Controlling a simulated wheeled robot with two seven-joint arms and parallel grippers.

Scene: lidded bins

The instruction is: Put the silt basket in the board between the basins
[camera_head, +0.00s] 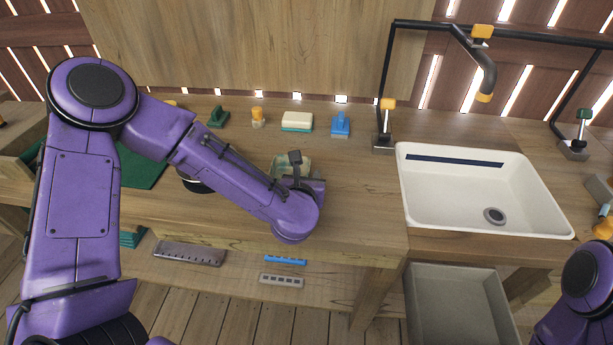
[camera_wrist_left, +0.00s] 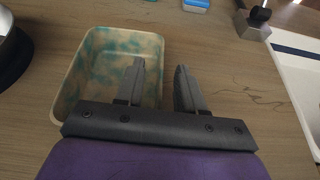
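My left gripper (camera_wrist_left: 160,75) is open in the left wrist view; nothing shows held between its fingers. One finger overlaps the right side of a pale tray with teal blotches (camera_wrist_left: 100,42), and the other is over bare wood to its right. The tray shows partly behind my left gripper (camera_head: 296,160) in the head view. The wooden board (camera_head: 350,185) lies left of the white basin (camera_head: 480,180), which has a round grey drain (camera_head: 494,216). I cannot pick out a silt basket for certain. A second basin is not clearly visible. My right gripper is out of view.
A green brush (camera_head: 218,118), an orange-topped item (camera_head: 257,116), a cream-and-teal block (camera_head: 297,121) and a blue brush (camera_head: 340,125) stand along the back. A black tap (camera_head: 386,120) stands beside the basin. A grey bin (camera_head: 460,300) is below. Board right of the tray is clear.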

